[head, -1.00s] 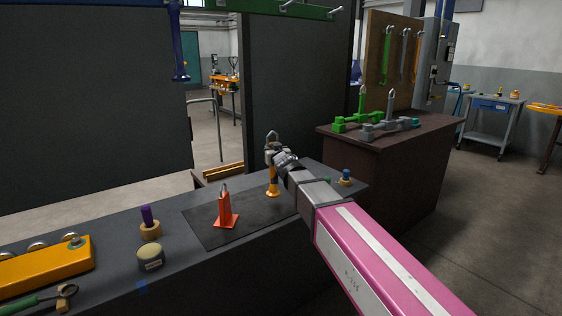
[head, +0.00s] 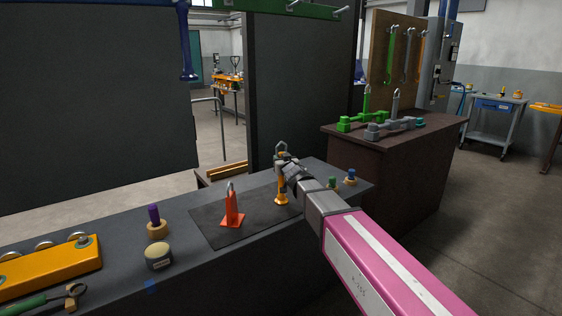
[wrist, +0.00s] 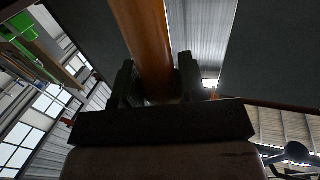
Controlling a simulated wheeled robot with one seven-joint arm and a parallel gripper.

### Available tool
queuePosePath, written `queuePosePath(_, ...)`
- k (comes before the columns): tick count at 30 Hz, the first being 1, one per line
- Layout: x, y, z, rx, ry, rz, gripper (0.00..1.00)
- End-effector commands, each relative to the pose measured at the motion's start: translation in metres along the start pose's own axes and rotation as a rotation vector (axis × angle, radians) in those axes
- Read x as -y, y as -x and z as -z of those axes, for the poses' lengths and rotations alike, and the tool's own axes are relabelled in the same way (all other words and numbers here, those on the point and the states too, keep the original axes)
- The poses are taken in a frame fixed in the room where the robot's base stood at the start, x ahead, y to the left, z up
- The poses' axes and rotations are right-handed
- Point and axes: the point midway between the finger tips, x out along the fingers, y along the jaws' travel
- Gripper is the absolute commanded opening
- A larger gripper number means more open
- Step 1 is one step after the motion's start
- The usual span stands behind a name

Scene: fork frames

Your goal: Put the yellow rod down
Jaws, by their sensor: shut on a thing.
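The yellow rod (head: 281,190) is orange-yellow and upright, with a flared foot and a grey loop at its top. My gripper (head: 283,165) is shut on its upper part, coming in from the right. The wrist view shows the rod (wrist: 145,40) between the two dark fingers (wrist: 158,85). The rod's foot shows over the right part of a dark mat (head: 212,234) on the grey bench (head: 185,290). I cannot tell whether the foot touches the mat.
A red-orange cone-like piece (head: 232,213) stands on the mat left of the rod. Green (head: 332,183) and blue (head: 351,175) pegs stand to the right. A dark panel (head: 300,90) rises behind.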

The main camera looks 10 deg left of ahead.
Motion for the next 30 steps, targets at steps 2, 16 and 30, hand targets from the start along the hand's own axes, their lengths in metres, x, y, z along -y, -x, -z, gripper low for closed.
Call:
queuePosePath(2, 0.000, 0.000, -0.002, -0.001, -0.002, 0.001, 0.00)
queuePosePath(16, 0.000, 0.000, 0.000, 0.000, 0.000, 0.000, 0.64)
queuePosePath(30, 0.000, 0.071, 0.001, 0.001, 0.000, 0.000, 0.64)
